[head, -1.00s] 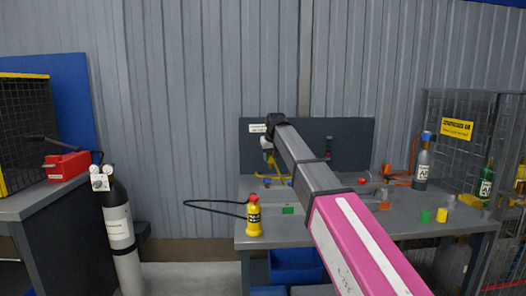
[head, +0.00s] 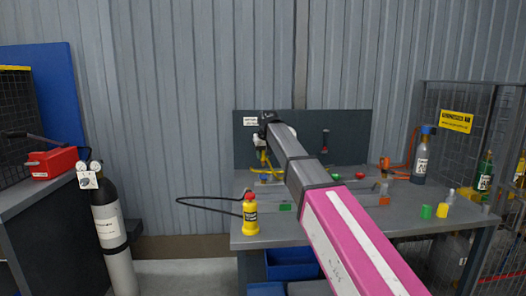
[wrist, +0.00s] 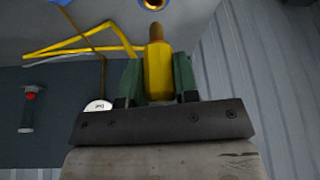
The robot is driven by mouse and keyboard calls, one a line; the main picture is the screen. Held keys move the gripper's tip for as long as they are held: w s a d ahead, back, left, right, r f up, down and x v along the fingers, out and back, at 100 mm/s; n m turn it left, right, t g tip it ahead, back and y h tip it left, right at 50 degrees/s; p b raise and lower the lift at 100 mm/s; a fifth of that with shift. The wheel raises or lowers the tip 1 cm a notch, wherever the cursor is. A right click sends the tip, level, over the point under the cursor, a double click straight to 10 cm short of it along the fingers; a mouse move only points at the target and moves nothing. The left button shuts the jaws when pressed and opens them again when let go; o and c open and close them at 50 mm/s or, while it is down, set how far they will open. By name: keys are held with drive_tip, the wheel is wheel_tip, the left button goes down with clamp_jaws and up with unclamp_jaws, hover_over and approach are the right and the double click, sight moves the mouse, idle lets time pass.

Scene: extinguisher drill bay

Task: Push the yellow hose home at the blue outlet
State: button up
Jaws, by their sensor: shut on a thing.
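In the wrist view the green fingers of my gripper (wrist: 158,80) are shut on the yellow end of the hose (wrist: 158,68). A brass tip sticks out beyond the fingers. A round opening with a brass ring and blue rim, the blue outlet (wrist: 153,4), shows at the top edge, partly cut off. The tip is apart from it in the picture and roughly in line with it. The yellow hose (wrist: 85,48) loops off to the left. In the head view my arm hides most of the gripper and the outlet; some yellow hose (head: 264,160) shows beside it.
A yellow bottle with a red cap (head: 250,214) stands at the front left of the grey bench (head: 410,221). A dark back panel (head: 350,130) closes the bench's rear.

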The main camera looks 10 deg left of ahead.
sight(264, 161)
drive_tip(key=shift+f, duration=0.65)
drive_tip(key=shift+s+f, duration=0.1)
drive_tip(key=shift+f, duration=2.15)
idle(2.0)
drive_tip(key=o, duration=1)
drive_tip(key=shift+r, duration=0.1)
